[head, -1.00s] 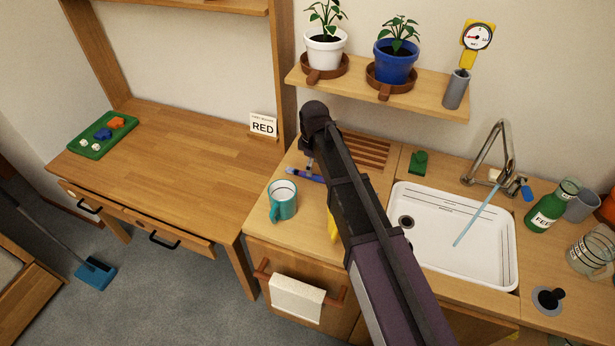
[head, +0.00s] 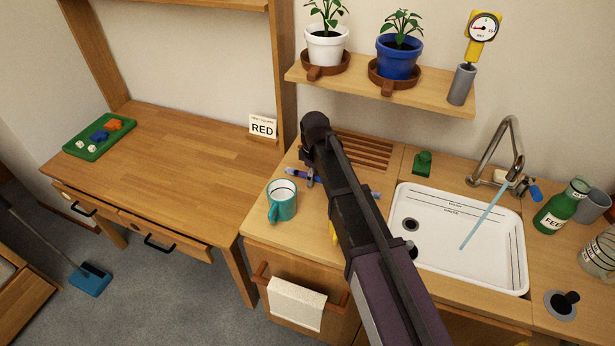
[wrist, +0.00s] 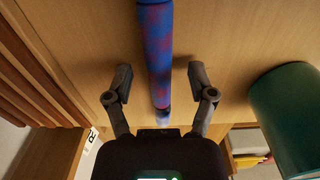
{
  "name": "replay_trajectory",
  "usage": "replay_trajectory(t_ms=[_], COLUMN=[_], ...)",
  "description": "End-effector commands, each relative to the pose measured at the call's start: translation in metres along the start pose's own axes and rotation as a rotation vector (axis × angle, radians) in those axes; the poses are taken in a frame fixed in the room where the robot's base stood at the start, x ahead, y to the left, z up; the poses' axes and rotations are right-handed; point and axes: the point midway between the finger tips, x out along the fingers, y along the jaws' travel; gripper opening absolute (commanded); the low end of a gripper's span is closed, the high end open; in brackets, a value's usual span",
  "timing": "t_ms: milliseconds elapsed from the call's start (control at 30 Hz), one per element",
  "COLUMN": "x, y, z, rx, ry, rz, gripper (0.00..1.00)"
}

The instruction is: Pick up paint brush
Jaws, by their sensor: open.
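The paint brush (wrist: 155,45) shows in the wrist view as a blue handle with red smears and a paler end close to my gripper's palm. In the head view my gripper (head: 311,178) is over the brush near the counter.
A teal mug (head: 284,205) stands close in front of my gripper; its side fills the right of the wrist view (wrist: 285,115). A slatted wooden rack (head: 365,150) lies behind my arm. A white sink (head: 470,255) with running water is to the right.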

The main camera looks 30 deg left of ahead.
Motion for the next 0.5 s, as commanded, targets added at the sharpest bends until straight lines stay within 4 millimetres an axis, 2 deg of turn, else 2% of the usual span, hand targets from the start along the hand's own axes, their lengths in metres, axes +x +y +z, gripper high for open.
replay_trajectory(t_ms=[267, 367, 500], x=[0.0, 0.0, 0.0], y=[0.0002, 0.0002, 0.0003], z=[0.0003, 0.0003, 0.0004], rx=[0.0, 0.001, 0.001], ry=[0.0, 0.0, 0.0], rz=[0.0, 0.0, 0.0], gripper=[0.72, 0.48, 0.06])
